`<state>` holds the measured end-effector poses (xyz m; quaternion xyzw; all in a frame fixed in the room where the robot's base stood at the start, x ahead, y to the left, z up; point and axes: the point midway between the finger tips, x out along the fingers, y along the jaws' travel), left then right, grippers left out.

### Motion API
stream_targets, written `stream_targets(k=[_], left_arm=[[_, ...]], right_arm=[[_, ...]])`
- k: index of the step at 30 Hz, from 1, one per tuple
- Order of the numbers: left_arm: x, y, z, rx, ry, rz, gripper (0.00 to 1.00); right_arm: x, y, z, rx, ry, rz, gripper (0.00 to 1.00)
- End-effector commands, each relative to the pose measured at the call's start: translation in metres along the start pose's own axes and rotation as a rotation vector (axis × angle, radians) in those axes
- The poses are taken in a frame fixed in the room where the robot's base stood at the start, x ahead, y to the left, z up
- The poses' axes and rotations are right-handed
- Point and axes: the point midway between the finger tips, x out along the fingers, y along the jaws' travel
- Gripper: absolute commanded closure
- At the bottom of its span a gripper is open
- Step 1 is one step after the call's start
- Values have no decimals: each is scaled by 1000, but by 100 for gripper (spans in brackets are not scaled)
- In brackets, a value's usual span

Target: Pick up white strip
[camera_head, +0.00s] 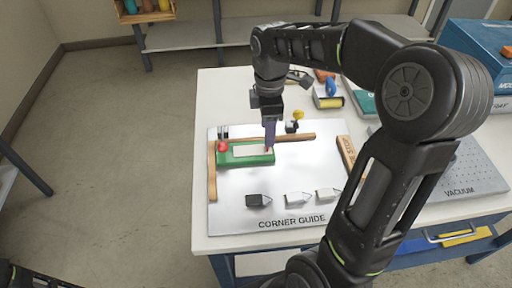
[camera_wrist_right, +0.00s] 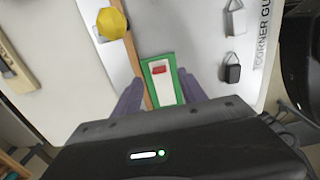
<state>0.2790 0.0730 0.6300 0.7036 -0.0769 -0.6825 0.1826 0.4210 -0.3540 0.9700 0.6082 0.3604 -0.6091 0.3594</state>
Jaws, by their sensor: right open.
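The white strip (camera_head: 252,151) lies flat on a green block (camera_head: 236,161) on the silver corner guide board (camera_head: 228,203). In the right wrist view the strip (camera_wrist_right: 163,93) shows between the purple fingers, with a red piece (camera_wrist_right: 158,70) at its far end. My right gripper (camera_head: 269,148) points down at the right end of the green block. Its fingers (camera_wrist_right: 160,98) are apart, one on each side of the block, with nothing visibly held. I cannot tell whether they touch it. The head view shows no left gripper.
Wooden rails (camera_head: 212,176) border the board at its left and back. A perforated vacuum plate (camera_head: 465,165) lies at the right. The board's front left is bare.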

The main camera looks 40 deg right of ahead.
Motion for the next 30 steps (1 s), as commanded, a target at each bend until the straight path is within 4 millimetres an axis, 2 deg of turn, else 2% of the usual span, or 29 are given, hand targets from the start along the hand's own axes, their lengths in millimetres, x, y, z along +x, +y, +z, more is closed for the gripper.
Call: stream_targets(k=[10,21,30], left_arm=[[-1,0,0,0,0,0,64],[-8,3,1,-1,-2,-2,64],[-8,3,1,-1,-2,-2,64]], right_arm=[[4,0,0,1,0,-1,51],[49,1,2,1,0,-2,51],[53,2,2,1,1,1,51]])
